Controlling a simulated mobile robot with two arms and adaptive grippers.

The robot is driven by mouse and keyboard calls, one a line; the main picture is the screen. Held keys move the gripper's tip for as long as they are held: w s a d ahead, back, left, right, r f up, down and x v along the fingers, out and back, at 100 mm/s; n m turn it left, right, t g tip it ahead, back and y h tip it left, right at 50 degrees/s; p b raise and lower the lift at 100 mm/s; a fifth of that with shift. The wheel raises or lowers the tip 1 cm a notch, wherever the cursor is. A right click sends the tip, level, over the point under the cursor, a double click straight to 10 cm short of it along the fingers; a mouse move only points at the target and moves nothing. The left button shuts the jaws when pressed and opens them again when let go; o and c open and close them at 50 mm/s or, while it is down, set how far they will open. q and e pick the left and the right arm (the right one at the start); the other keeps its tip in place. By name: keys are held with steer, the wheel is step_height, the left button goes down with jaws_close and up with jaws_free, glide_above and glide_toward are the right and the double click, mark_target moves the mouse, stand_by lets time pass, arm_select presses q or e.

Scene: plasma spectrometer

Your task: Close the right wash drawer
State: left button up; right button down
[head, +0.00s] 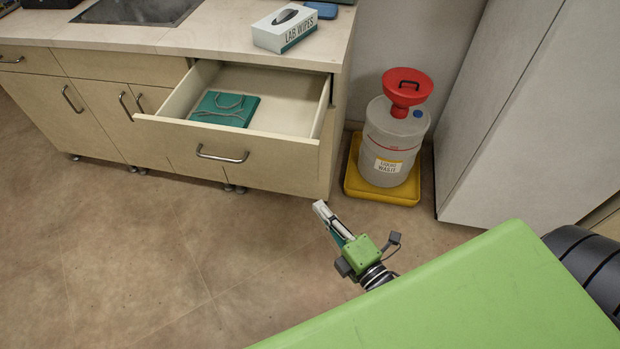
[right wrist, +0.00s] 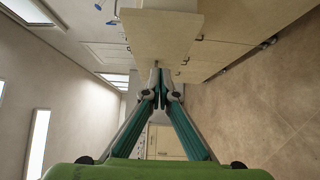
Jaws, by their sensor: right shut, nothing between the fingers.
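The right wash drawer (head: 250,165) is pulled well out of the cabinet under the counter, and a teal packet (head: 226,108) with cord-like strands on it lies inside. My left gripper is not in view.
A liquid waste container (head: 390,140) with a red funnel (head: 404,92) stands on a yellow tray (head: 352,185) right of the cabinet. The floor (head: 150,250) before the drawer is clear.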

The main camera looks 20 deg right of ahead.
glide_toward(298, 163)
steer(key=w+a, duration=0.3)
steer(key=shift+w+d+r+p, duration=0.1)
steer(key=shift+w+d+p, duration=0.55)
steer(key=shift+w, duration=0.25)
steer(key=shift+w+d, duration=0.35)
steer(key=shift+w, duration=0.05)
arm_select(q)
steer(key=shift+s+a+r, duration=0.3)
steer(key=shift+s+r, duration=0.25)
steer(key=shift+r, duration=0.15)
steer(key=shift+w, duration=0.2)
